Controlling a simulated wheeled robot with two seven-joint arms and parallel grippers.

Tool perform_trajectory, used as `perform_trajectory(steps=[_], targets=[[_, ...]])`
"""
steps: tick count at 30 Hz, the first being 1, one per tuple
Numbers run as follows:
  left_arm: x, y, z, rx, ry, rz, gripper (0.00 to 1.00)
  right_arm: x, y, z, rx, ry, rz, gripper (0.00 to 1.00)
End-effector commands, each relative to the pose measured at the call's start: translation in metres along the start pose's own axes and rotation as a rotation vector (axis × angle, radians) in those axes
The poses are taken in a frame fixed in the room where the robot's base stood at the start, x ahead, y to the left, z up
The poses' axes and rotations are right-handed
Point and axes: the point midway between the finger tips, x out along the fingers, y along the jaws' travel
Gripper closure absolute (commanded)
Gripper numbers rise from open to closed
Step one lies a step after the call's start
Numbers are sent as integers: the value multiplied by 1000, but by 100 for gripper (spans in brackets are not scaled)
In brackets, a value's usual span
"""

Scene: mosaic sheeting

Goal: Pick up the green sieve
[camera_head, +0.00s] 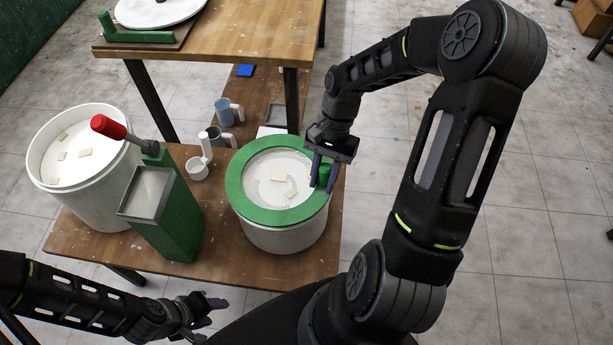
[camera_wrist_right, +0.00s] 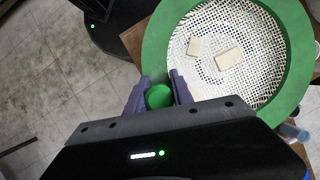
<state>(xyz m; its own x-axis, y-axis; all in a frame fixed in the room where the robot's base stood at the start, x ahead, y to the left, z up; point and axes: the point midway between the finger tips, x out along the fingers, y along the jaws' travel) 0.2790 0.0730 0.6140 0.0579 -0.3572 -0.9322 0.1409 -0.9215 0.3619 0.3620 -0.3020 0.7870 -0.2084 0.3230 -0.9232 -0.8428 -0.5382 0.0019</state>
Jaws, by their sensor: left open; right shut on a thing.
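The green sieve (camera_head: 238,193) is a round green ring with a white perforated mesh, and it sits level on top of a white bucket (camera_head: 285,238). Several small beige tiles (camera_head: 278,177) lie on its mesh. My right gripper (camera_head: 321,172) is at the sieve's right side, its fingers shut on the green knob-like handle (camera_head: 324,176). The right wrist view shows the green knob (camera_wrist_right: 159,96) between the two fingers, beside the sieve's rim (camera_wrist_right: 158,50). My left gripper (camera_head: 214,309) is open and empty at the bottom, off the table's front edge, away from the sieve.
Left of the sieve stand a green box with a grey tray top (camera_head: 148,190) and red-handled lever (camera_head: 108,127), and a white bucket (camera_head: 85,195) with tiles. Cups (camera_head: 198,170) and a jug (camera_head: 226,110) stand behind. A higher wooden table (camera_head: 220,45) is at the back.

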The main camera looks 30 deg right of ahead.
Motion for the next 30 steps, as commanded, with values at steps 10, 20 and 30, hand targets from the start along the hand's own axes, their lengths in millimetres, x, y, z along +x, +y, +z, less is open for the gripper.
perform_trajectory(steps=[10,20,30], targets=[[2,-1,0,0,0,0,52,-48,-1,19,-2,7,-5,100],[4,-2,0,0,0,0,52,-90,-1,37,-1,3,-3,100],[4,-1,0,0,0,0,52,-91,0,38,-1,1,-2,100]])
